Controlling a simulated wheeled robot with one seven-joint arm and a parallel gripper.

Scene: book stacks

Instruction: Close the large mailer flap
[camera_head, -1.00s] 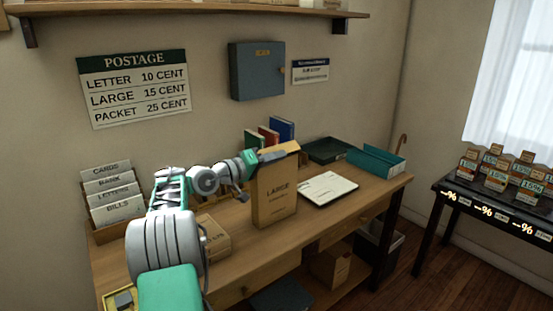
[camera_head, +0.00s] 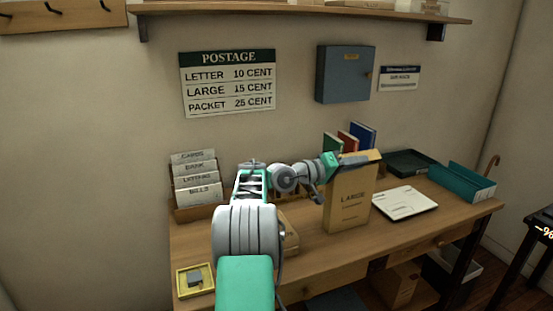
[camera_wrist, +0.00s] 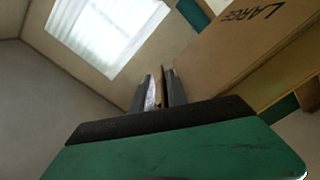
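The large mailer (camera_head: 348,203) is a tall brown packet marked LARGE, standing upright on the desk. Its top (camera_head: 371,156) shows a paler, slanted strip that looks like the flap, partly hidden behind my gripper. My gripper (camera_head: 354,160) is level with the mailer's top edge, at its front left side. In the wrist view, the mailer (camera_wrist: 228,55) fills the upper right, close beside the fingers (camera_wrist: 161,88). The fingers are near each other with a narrow brown strip showing between them. I cannot tell whether they hold it.
The wooden desk (camera_head: 300,256) carries a card sorter (camera_head: 197,190) on the left, books behind the mailer, and a white sheet (camera_head: 404,202), dark tray (camera_head: 411,163) and teal tray (camera_head: 462,181) on the right. A yellow tray (camera_head: 195,281) is at the front left.

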